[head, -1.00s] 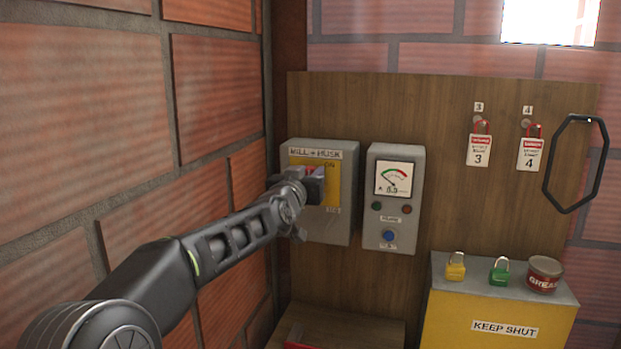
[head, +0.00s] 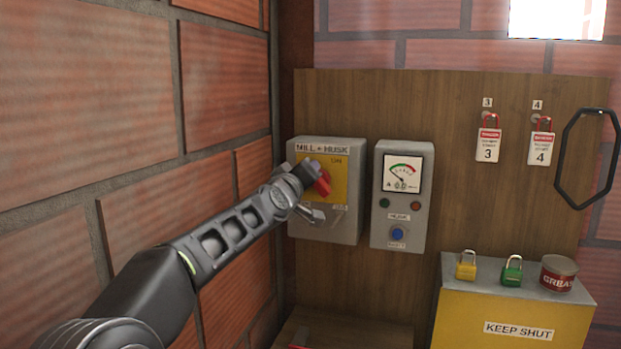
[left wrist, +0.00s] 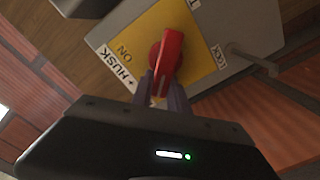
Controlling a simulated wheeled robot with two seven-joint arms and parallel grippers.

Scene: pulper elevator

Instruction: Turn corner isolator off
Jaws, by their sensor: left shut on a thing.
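The corner isolator is a grey box (head: 345,215) labelled MILL + HUSK on the wooden board beside the brick corner. It has a yellow plate (head: 340,168) marked ON and a red rotary handle (head: 322,184). My left gripper (head: 311,173) is at the handle in the head view and partly hides it. In the left wrist view the fingers (left wrist: 162,92) are shut on the end of the red handle (left wrist: 170,52). The handle points away from the ON label (left wrist: 124,50). My right gripper is not in view.
A grey meter box (head: 407,220) reading 0.0 is right of the isolator. Red lockout padlocks with tags 3 (head: 488,145) and 4 (head: 541,148) hang further right. A yellow KEEP SHUT box (head: 515,315) holds yellow and green padlocks and a tin. The brick wall (head: 130,180) is close on the left.

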